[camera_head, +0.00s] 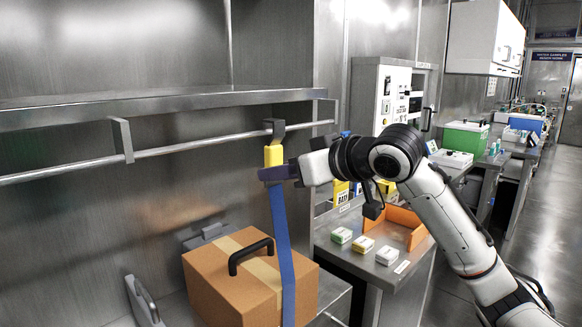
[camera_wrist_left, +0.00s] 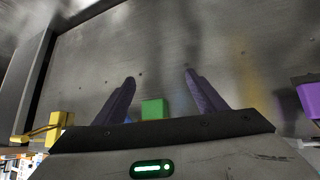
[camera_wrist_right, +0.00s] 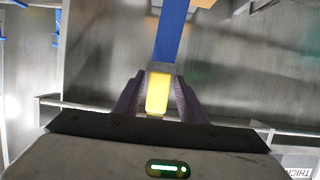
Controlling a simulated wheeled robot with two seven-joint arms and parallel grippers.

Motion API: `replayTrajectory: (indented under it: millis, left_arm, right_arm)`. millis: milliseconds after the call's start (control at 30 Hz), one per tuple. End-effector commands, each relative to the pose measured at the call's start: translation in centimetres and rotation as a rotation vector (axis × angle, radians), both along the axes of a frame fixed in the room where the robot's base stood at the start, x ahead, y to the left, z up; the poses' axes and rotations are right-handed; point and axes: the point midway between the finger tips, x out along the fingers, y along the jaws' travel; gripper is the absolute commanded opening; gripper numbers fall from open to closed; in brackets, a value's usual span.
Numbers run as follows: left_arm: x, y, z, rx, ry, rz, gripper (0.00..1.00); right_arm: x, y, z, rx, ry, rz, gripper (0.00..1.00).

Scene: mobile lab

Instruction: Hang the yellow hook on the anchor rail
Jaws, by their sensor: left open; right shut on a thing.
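The yellow hook (camera_head: 273,156) has a dark curved top and a long blue strap (camera_head: 281,240) hanging below it. Its top overlaps the anchor rail (camera_head: 200,146) in the head view; I cannot tell whether it bears on the rail. My right gripper (camera_head: 279,173) is shut on the hook's yellow body, just below the rail. In the right wrist view the yellow body (camera_wrist_right: 158,93) sits between the fingers (camera_wrist_right: 157,98), with the strap (camera_wrist_right: 171,38) running away from it. My left gripper (camera_wrist_left: 158,95) is open and empty in its wrist view, outside the head view.
A cardboard box (camera_head: 215,285) with a black handle stands below the rail, behind the strap. A bracket (camera_head: 122,140) holds the rail at left. A side bench at right carries small boxes (camera_head: 387,255) and an orange tray (camera_head: 418,238). A green block (camera_wrist_left: 154,110) shows beyond my left fingers.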

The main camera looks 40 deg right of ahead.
Motion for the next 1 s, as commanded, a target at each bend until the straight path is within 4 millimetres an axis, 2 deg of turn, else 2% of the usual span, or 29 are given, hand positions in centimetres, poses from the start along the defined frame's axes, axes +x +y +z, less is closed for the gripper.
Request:
replayTrajectory:
  millis: [367,500,967,1000]
  left_arm:
    - [-0.3,0.1,1.1,-0.002,0.003,0.003,0.65]
    - [-0.4,0.1,0.4,-0.002,0.003,0.003,0.65]
    - [-0.5,0.1,0.2,0.000,0.007,0.001,0.65]
    - [-0.5,0.1,0.2,0.000,0.007,0.001,0.65]
  right_arm:
    - [2.9,0.3,0.2,0.001,-0.003,0.001,0.03]
    - [2.8,0.2,-0.8,-0.001,-0.002,-0.001,0.03]
    - [2.8,0.2,-1.1,0.000,-0.003,-0.001,0.03]
    - [2.8,0.2,-1.1,0.000,-0.003,-0.001,0.44]
